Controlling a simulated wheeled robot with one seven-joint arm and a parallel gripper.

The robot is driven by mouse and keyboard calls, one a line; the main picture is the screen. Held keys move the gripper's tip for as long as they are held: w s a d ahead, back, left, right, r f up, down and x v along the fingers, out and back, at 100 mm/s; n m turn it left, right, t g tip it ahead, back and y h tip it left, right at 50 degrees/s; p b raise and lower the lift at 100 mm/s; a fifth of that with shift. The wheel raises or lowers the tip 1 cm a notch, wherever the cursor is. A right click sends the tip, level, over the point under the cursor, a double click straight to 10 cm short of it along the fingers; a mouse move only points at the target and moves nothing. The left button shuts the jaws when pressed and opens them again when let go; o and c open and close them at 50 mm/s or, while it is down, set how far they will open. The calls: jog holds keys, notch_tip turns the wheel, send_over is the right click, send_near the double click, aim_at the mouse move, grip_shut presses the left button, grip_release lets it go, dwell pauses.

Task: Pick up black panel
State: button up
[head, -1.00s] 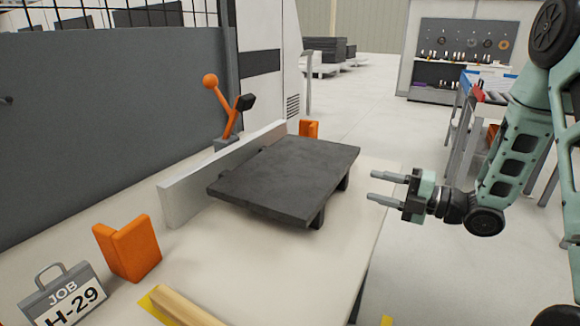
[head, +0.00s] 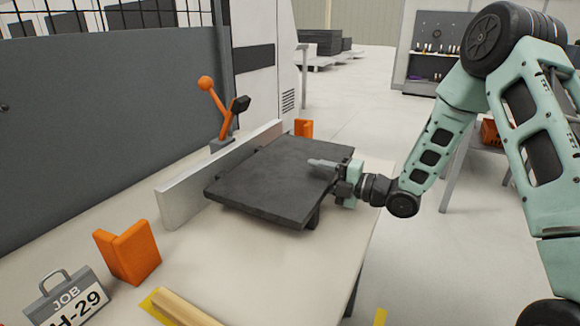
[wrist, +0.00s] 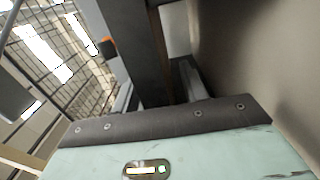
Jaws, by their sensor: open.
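The black panel (head: 275,180) lies flat, raised on dark supports above the pale worktable, beside a light fence. My gripper (head: 318,164) is at its right edge. One finger shows over the top face of the panel; the other is not visible in the head view. In the wrist view, the dark panel (wrist: 143,45) runs up from the gripper's body, with a grey finger (wrist: 188,80) to its right. The jaws are open; I cannot tell whether they touch the panel.
The fence (head: 180,200) and an orange lever clamp (head: 222,115) stand along the panel's left side. Orange blocks stand at the near left (head: 128,252) and far end (head: 304,128). A job sign (head: 65,297) and wooden strip (head: 178,308) are in front. The table's right side is clear.

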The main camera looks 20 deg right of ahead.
jog(key=shift+w+a, duration=0.25)
grip_shut()
dwell(1.2)
jog(key=shift+r, duration=0.15)
